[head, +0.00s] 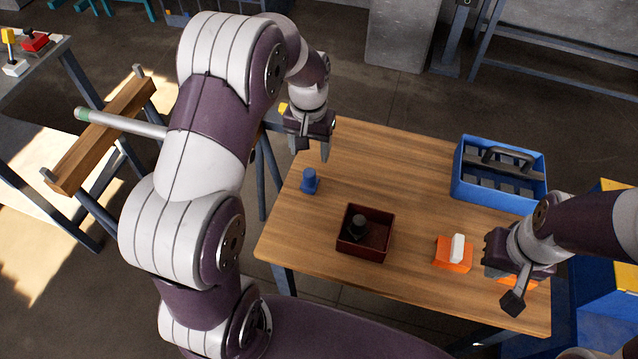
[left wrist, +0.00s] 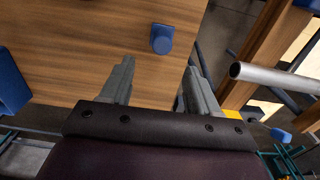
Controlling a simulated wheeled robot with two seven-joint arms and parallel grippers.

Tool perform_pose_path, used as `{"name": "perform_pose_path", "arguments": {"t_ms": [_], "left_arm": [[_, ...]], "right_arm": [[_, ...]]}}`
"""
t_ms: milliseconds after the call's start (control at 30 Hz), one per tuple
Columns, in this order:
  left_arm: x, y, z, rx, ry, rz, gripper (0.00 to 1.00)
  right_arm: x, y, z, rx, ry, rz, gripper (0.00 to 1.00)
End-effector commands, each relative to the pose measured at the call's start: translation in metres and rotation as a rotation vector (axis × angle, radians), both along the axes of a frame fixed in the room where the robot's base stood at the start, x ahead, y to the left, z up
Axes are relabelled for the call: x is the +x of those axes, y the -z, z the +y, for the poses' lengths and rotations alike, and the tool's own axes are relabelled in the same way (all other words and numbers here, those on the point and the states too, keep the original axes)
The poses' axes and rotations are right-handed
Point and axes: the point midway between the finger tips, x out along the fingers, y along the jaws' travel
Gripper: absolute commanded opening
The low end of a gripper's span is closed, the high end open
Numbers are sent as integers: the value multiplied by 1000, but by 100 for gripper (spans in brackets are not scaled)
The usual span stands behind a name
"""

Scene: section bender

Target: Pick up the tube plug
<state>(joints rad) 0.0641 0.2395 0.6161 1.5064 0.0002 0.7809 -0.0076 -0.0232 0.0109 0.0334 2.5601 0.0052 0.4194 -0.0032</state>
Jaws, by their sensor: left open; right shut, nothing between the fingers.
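A small blue plug (head: 310,181) with a wider base stands on the left part of the wooden table. In the left wrist view the blue plug (left wrist: 162,38) shows beyond the gap between my fingers, apart from them. My left gripper (head: 311,153) is open and empty, above and behind the plug near the table's left edge; its two fingers show in the left wrist view (left wrist: 157,85). A black knob-like piece (head: 358,226) is in a dark red box. My right gripper (head: 513,301) is shut and empty at the table's front right.
The dark red box (head: 386,257) sits near the table's front. An orange block with a white top (head: 454,252) is beside my right gripper. A blue tote (head: 462,187) stands at the back right. A metal tube (head: 125,124) lies across a wooden-topped stand on the left. The table's (head: 390,155) middle back is clear.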

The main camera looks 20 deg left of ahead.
Motion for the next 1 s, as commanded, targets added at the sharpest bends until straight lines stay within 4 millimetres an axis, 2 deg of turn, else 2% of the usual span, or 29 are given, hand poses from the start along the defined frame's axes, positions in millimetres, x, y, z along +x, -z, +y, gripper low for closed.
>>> {"name": "perform_pose_path", "arguments": {"t_ms": [200,433,600,700,900,967,1000], "left_arm": [[0,49,1,0,-1,6,61],[0,79,2,0,-1,3,61],[-1,111,3,0,-1,2,61],[-1,120,3,0,-1,0,61],[0,121,3,0,-1,-1,61],[0,121,3,0,-1,-1,45],[0,121,3,0,-1,-1,32]], "right_arm": [[0,0,0,0,0,-1,0],[0,-2,0,0,0,-1,0],[0,-3,0,0,0,-1,0],[0,-3,0,0,0,-1,0],[0,-3,0,0,0,0,0],[0,-3,0,0,0,0,0],[0,-3,0,0,0,0,0]]}}
